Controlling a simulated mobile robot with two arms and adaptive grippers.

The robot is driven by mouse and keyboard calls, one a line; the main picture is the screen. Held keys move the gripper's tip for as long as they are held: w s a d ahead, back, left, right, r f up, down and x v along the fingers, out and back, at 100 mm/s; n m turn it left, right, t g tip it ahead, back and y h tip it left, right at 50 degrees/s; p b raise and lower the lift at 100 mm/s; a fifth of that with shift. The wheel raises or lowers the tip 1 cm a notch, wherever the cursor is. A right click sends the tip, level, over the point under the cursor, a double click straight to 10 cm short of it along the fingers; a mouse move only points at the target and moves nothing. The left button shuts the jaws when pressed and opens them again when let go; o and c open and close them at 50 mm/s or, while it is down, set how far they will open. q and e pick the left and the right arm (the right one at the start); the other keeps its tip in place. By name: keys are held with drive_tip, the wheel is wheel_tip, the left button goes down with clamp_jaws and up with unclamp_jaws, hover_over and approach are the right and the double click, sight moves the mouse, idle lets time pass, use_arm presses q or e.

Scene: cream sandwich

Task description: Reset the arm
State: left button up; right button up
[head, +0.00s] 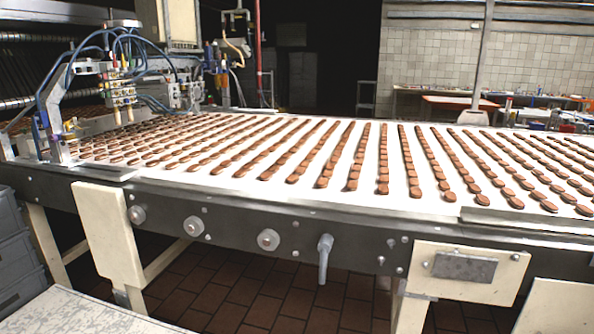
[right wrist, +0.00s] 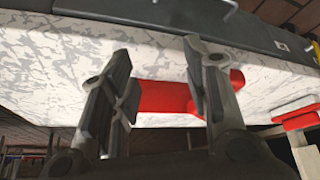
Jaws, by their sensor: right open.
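My right gripper (right wrist: 157,52) shows in the right wrist view with its two dark fingers apart. A red part (right wrist: 158,94) shows in the gap and beyond the right finger. I cannot tell whether the fingers touch it. A pale mottled surface (right wrist: 45,65) lies behind the fingers. Neither gripper appears in the head view. Several rows of brown cream sandwich biscuits (head: 353,170) lie on a white conveyor belt (head: 285,195) in the head view.
Machinery with blue hoses (head: 118,80) stands at the belt's left end. Grey crates (head: 18,255) and a pale tabletop (head: 75,315) are at the lower left. A cream panel (head: 470,262) hangs on the belt's front. Another red piece (right wrist: 300,118) is at the right wrist view's right.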

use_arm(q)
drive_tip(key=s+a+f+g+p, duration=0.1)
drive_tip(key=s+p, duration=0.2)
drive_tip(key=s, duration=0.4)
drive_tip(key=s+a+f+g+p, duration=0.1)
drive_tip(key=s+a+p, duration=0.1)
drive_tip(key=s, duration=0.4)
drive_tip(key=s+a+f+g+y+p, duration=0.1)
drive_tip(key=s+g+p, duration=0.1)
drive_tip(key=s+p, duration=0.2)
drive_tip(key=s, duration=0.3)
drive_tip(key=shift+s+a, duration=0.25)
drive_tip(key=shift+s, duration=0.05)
use_arm(e)
drive_tip(key=s+d+f+g, duration=0.1)
drive_tip(key=s+d+g, duration=0.1)
drive_tip(key=s, duration=0.8)
drive_tip(key=s+d+f+g+h, duration=0.1)
drive_tip(key=s+d+f+g, duration=0.1)
drive_tip(key=s, duration=0.8)
drive_tip(key=shift+s+d, duration=0.25)
drive_tip(key=shift+s, duration=0.1)
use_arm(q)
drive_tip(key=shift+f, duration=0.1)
use_arm(e)
drive_tip(key=shift+f, duration=0.1)
